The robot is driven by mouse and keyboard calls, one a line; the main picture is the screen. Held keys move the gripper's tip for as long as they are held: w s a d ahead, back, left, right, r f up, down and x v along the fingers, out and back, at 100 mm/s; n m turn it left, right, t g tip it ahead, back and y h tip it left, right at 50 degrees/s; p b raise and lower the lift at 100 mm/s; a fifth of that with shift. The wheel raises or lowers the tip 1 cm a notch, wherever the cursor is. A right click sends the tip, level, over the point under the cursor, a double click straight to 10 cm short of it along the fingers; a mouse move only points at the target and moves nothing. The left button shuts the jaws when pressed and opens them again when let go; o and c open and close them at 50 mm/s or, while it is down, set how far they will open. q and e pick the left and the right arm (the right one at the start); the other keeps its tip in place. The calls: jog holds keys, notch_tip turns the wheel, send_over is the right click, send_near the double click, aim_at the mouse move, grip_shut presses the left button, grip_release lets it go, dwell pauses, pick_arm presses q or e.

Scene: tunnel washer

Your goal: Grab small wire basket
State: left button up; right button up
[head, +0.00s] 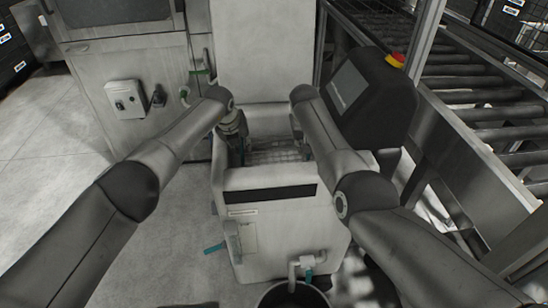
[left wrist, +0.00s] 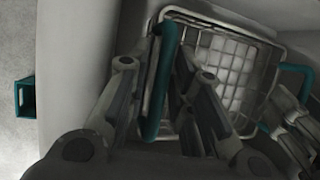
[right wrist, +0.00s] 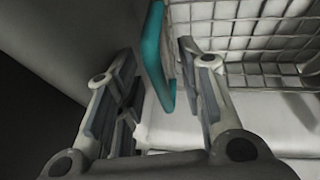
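The small wire basket (head: 277,156) sits inside the open white washer tub in the head view. Its wire mesh and teal handles fill much of the left wrist view (left wrist: 232,70) and show at the upper right of the right wrist view (right wrist: 245,40). My left gripper (left wrist: 155,65) is open, with one teal handle (left wrist: 163,85) between its fingers. My right gripper (right wrist: 155,60) is open, with the other teal handle (right wrist: 157,60) between its fingers. In the head view my left gripper (head: 235,142) is at the tub's left side; my right gripper is hidden behind its arm.
The white tub (head: 280,222) surrounds the basket closely. A black control panel with a red button (head: 397,60) stands at the right, beside a roller conveyor (head: 490,100). A dark bucket (head: 292,296) is below in front. Open floor lies to the left.

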pick_arm(q)
jog(key=shift+c, duration=0.3)
pick_arm(e)
jog(key=shift+c, duration=0.3)
pick_arm(q)
grip_shut()
pick_arm(e)
jog(key=c, duration=0.5)
grip_shut()
pick_arm(q)
jog(key=shift+r, duration=0.2)
pick_arm(e)
jog(key=shift+w+r, duration=0.1)
jog(key=shift+r, duration=0.1)
